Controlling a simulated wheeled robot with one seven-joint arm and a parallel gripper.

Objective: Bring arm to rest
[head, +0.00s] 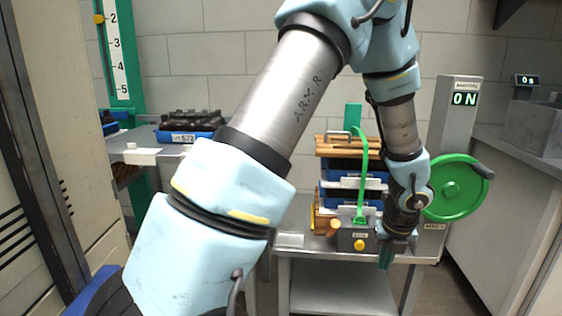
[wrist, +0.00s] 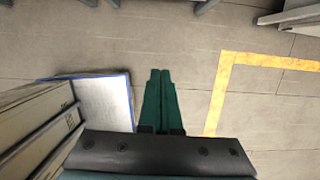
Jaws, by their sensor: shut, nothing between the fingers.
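My arm fills the middle of the head view, rising from the lower left, bending at the top and hanging down on the right. My gripper (head: 386,257) points downward in front of the metal table's right part in that view. In the wrist view my gripper (wrist: 160,75) shows its two green fingers side by side, closed together with nothing between them. Below it in that view is floor. No amber bottle can be made out in either view.
A metal table (head: 330,273) holds blue bins (head: 345,168) and a small box with a yellow button (head: 360,244). A green wheel (head: 455,188) is at right, under an "ON" display (head: 464,99). The wrist view shows a yellow floor line (wrist: 219,90).

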